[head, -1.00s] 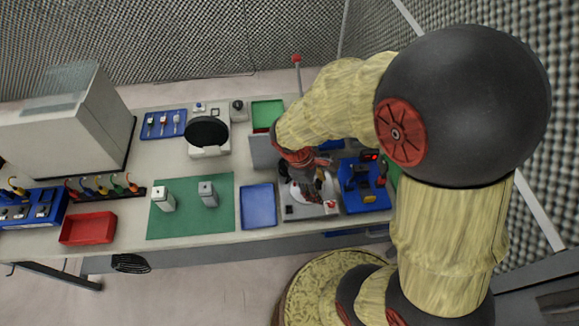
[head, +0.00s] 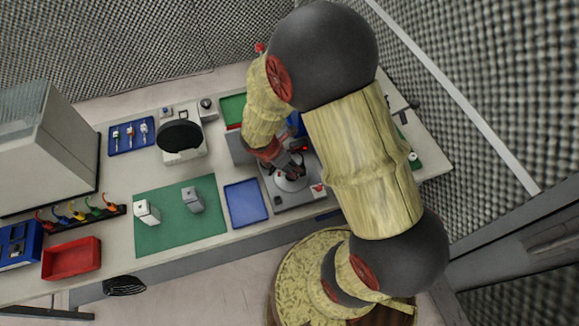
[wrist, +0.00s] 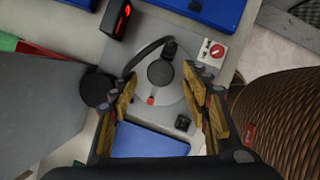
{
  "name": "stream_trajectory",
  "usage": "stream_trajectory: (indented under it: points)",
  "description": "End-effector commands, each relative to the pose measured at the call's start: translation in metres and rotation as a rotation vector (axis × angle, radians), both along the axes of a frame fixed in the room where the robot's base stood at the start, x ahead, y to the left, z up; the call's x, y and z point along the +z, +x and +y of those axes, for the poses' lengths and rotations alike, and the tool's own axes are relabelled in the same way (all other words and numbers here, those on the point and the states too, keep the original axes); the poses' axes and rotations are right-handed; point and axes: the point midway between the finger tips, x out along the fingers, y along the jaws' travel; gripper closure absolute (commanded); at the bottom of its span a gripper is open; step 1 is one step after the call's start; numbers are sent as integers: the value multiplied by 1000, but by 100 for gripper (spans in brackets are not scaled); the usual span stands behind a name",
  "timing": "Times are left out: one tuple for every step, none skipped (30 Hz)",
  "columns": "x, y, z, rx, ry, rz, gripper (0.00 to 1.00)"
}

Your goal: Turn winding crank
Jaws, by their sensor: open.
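A grey-based device (head: 294,200) stands on the bench below my gripper (head: 289,173). In the wrist view it has a pale round disc (wrist: 173,110) with a dark round hub (wrist: 160,73) and a red mark at the disc's near edge. A black curved piece runs from near the hub's far side to the left. I cannot tell for sure which part is the winding crank. My gripper, also in the wrist view (wrist: 160,87), is open, its yellowish fingers left and right of the disc and hub. I cannot tell whether they touch anything.
A white block with a red knob (wrist: 212,52) sits beside the disc at the right. A blue tray (head: 246,203) lies left of the device. A green mat (head: 165,226) with two small blocks and a red bin (head: 71,258) are farther left.

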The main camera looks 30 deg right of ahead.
Motion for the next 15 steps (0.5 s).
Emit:
stream_trajectory:
  points:
    - [-7,0,-3,-1,0,1,53]
    - [-9,0,-4,-3,0,1,53]
    - [-12,0,-5,-3,0,1,53]
    - [-14,0,-6,-3,0,1,53]
    - [-15,0,-6,-2,0,0,53]
    - [-16,1,-7,-2,0,0,53]
    - [-16,1,-7,-2,0,-1,53]
    - [-17,1,-7,-2,0,-1,53]
    - [-17,1,-7,-2,0,-1,53]
    - [-17,1,-7,-2,0,-1,53]
    - [-17,1,-7,-2,0,-1,53]
    - [-17,1,-7,-2,0,-1,53]
    - [-17,1,-7,-2,0,-1,53]
    - [-17,1,-7,-2,0,-1,53]
    - [-16,1,-7,-2,0,-1,54]
